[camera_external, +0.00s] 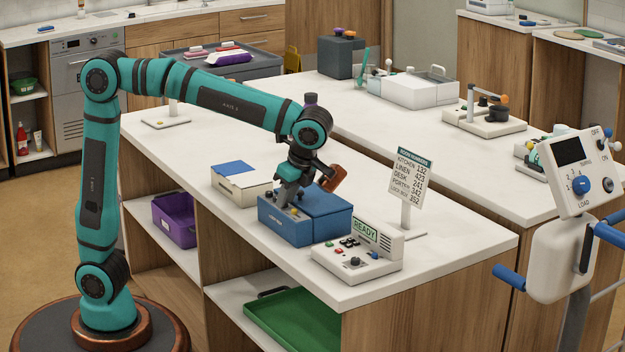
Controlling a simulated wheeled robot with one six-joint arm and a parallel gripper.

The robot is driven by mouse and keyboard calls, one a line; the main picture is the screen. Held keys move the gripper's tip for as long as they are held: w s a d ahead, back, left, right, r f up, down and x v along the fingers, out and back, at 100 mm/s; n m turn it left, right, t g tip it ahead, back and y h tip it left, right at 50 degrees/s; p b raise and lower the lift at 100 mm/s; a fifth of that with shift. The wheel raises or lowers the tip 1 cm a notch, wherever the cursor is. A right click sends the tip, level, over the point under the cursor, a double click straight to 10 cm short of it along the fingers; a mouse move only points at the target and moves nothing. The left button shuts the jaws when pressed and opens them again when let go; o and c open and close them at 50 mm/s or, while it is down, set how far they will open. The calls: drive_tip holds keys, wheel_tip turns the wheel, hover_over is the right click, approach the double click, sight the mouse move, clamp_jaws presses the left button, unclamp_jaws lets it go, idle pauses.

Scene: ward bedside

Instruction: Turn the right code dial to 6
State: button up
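A blue box (330,213) stands near the front edge of the white counter, with a lower front part that has small dials on its top.
A cream box with a blue patch (240,183) stands just left of the blue box. A control panel with a READY display (357,262) stands to its right. A room-numbers sign (410,178) rises behind. An orange-brown part (333,180) is close beside my wrist.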

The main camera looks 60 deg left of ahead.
drive_tip(key=n, duration=0.2)
drive_tip(key=n+g, duration=0.1)
drive_tip(key=n, duration=0.1)
drive_tip(key=shift+w+a+h, duration=0.15)
drive_tip(key=shift+w+h, duration=0.05)
drive_tip(key=shift+h, duration=0.2)
drive_tip(key=n+g+h, duration=0.1)
drive_tip(key=n, duration=0.3)
drive_tip(key=shift+w+a, duration=0.1)
drive_tip(key=shift+a, duration=0.05)
drive_tip(key=v, duration=1.7)
drive_tip(key=shift+w, duration=0.25)
drive_tip(key=shift+a+r, duration=0.1)
drive_tip(key=shift+r, duration=0.05)
drive_tip(key=s+a+r+n+t+h, duration=0.15)
drive_tip(key=a+t, duration=0.35)
drive_tip(key=a, duration=0.7)
drive_tip(key=s+a+r+n+t+h, duration=0.1)
drive_tip(key=s+a+n+t+h, duration=0.3)
drive_tip(key=a, duration=0.7)
drive_tip(key=s+a+t+y, duration=0.3)
drive_tip(key=s+a+t, duration=0.8)
drive_tip(key=a, duration=0.4)
drive_tip(key=shift+s+r+t, duration=0.3)
drive_tip(key=shift+r+t, duration=0.1)
drive_tip(key=shift+t, duration=0.1)
